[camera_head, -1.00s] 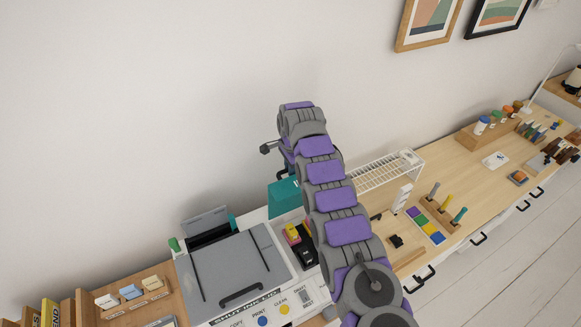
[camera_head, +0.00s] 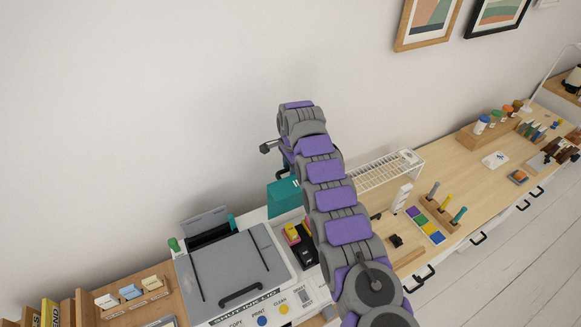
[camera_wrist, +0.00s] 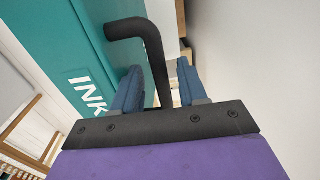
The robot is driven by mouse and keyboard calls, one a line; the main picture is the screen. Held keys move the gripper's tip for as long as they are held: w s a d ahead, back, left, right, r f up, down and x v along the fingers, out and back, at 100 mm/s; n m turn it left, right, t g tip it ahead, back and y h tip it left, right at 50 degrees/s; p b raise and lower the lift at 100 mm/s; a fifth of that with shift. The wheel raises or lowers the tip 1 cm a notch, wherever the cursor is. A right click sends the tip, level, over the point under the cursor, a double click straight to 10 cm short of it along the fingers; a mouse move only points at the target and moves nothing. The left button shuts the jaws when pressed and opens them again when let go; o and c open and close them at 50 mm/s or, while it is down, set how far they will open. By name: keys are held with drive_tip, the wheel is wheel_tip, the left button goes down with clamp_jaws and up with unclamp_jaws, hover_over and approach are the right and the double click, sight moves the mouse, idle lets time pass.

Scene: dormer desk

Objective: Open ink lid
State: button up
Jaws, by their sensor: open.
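The teal ink lid (camera_head: 284,198) stands raised at the back of the ink bay, right of the printer. Coloured and black cartridges (camera_head: 304,256) show in the uncovered bay. In the wrist view the lid (camera_wrist: 60,45) fills the left side, with white INK lettering. Its black bent handle (camera_wrist: 150,50) reaches between the two blue fingers of my gripper (camera_wrist: 158,72). The fingers are open, one on each side of the handle. I cannot tell whether either touches it. In the head view my arm hides most of the gripper.
The grey printer (camera_head: 240,268) with a black front handle stands left of the bay. A white rack (camera_head: 385,170) and a tool holder (camera_head: 440,212) stand right of my arm. The wall is close behind. Wooden card trays (camera_head: 135,300) are at lower left.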

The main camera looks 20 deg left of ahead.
drive_tip(key=shift+r, duration=0.1)
drive_tip(key=shift+a+r, duration=0.15)
drive_tip(key=shift+r, duration=0.05)
wheel_tip(320, 180, up, 11)
drive_tip(key=p, duration=0.7)
drive_tip(key=shift+d+p, duration=0.3)
drive_tip(key=shift+p, duration=0.1)
drive_tip(key=shift+r, duration=0.1)
drive_tip(key=shift+d, duration=0.1)
